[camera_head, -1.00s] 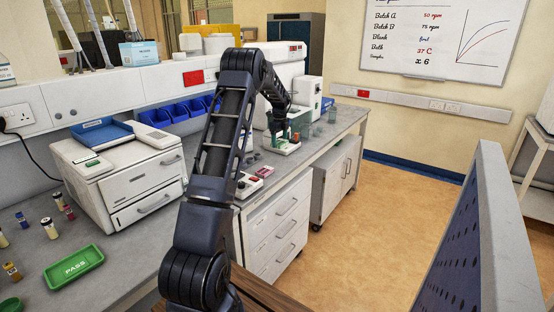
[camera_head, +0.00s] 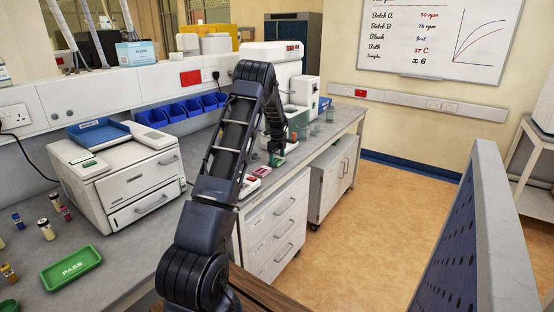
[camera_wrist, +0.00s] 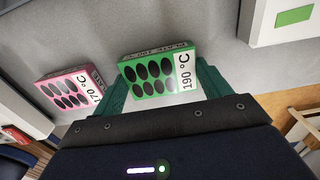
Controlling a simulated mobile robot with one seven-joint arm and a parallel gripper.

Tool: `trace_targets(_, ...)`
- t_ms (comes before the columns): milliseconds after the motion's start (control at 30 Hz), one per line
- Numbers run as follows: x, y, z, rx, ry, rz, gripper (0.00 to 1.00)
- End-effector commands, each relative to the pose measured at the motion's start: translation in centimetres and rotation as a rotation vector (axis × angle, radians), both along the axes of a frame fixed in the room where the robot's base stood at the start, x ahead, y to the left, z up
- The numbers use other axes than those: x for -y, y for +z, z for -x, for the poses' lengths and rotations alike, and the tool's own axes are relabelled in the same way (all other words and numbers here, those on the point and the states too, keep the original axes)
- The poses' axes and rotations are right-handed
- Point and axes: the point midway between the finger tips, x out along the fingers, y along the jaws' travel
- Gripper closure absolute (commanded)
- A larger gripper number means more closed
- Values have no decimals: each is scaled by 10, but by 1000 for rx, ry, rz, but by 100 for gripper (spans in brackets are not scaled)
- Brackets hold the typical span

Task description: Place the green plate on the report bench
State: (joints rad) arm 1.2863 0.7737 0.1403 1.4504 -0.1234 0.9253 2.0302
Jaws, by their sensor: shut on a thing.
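The green plate (camera_wrist: 155,74) shows in the wrist view as a green block with dark oval wells and a white "190 °C" label. My gripper (camera_wrist: 164,88) is shut on it, one teal finger on each side. In the head view my gripper (camera_head: 277,152) is over the long grey bench, in front of the white instrument, and the green plate is small and mostly hidden there. The gap between plate and bench top is hard to judge. No label in view marks a report bench.
A pink "170 °C" block (camera_wrist: 72,88) lies left of the green plate. A green PASS tray (camera_head: 71,267) lies on the near bench, with several small vials beside it. A white printer-like machine (camera_head: 120,178) stands behind the tray. A blue perforated panel (camera_head: 455,250) rises at right; open floor lies between.

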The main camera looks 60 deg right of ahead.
Motion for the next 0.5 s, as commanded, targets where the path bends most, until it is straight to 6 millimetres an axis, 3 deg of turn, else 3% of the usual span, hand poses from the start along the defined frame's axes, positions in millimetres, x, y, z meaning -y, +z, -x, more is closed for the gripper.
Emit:
trace_targets(233, 0, -3, -1, 0, 0, -1, 45)
trace_targets(267, 0, -3, -1, 0, 0, -1, 20)
trace_targets(333, 0, -3, 0, 0, 0, -1, 6)
trace_targets(367, 0, -3, 0, 0, 0, -1, 2)
trace_targets(500, 0, -3, 0, 0, 0, -1, 2)
